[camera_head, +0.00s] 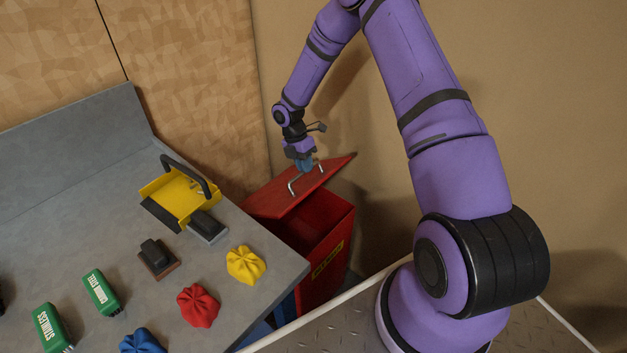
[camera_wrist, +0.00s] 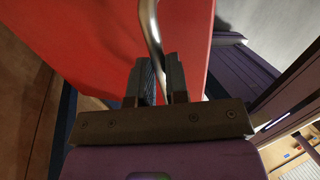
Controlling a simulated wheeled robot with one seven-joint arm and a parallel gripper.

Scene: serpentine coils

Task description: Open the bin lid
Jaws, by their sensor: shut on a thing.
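The red bin (camera_head: 330,245) stands on the floor at the right end of the grey bench. Its red lid (camera_head: 268,204) is tilted up, and the dark inside of the bin shows below it. A bent metal handle (camera_head: 292,183) is fixed on the lid. My gripper (camera_head: 304,164) is at the handle above the lid. In the wrist view my gripper (camera_wrist: 160,82) has its two fingers on either side of the metal handle (camera_wrist: 150,30), shut on it. The red lid (camera_wrist: 100,50) fills much of that view.
The grey bench (camera_head: 110,210) holds a yellow dustpan-like tray (camera_head: 180,193) with a black handle, black-topped blocks, green boxes, and yellow (camera_head: 245,265), red (camera_head: 198,305) and blue (camera_head: 142,341) crumpled cloths. A tan wall (camera_head: 560,120) stands behind the bin.

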